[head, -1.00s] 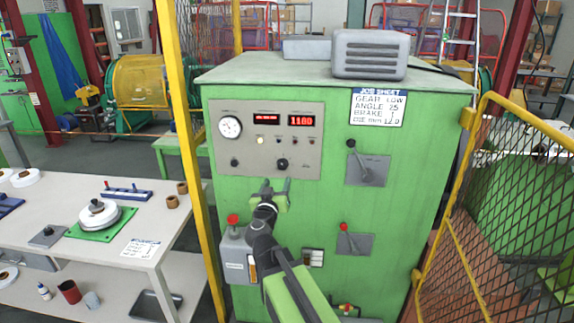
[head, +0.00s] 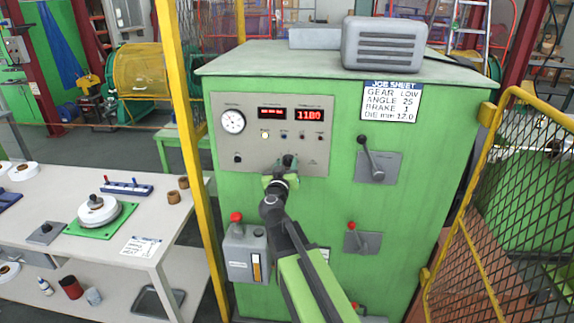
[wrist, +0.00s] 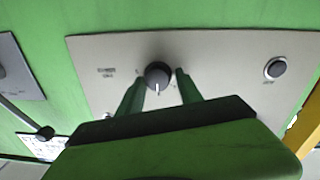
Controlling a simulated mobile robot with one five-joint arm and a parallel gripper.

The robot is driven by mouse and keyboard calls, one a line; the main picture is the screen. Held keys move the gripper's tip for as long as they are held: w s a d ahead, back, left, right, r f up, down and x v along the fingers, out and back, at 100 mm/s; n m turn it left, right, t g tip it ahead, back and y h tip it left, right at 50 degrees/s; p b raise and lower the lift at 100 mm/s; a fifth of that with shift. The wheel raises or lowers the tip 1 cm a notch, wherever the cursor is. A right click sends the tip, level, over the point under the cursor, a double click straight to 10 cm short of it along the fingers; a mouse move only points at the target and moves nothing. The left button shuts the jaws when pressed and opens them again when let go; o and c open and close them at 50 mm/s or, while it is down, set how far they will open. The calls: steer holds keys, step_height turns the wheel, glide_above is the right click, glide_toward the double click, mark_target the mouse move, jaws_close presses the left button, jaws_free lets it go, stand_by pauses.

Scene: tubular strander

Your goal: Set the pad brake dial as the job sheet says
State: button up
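The job sheet (head: 391,101) on the green cabinet reads GEAR LOW, ANGLE 25, BRAKE 1. A dark round dial (wrist: 157,75) with a pale pointer mark sits on the beige control panel (wrist: 220,70); the lettering around it is too small to read. My gripper (head: 279,171) is at the panel's lower edge in the head view and partly covers this dial. In the wrist view, the fingers of my gripper (wrist: 160,76) are apart, one at each side of the dial, with narrow gaps showing. I cannot tell how far the fingertips overlap the dial in depth.
A second black knob (wrist: 276,68) is on the same panel. A grey box with a red knob (head: 245,252) is below my gripper. A yellow post (head: 187,140) and mesh guard (head: 520,190) flank the cabinet.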

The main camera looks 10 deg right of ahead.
steer(key=shift+d, duration=0.1)
jaws_close()
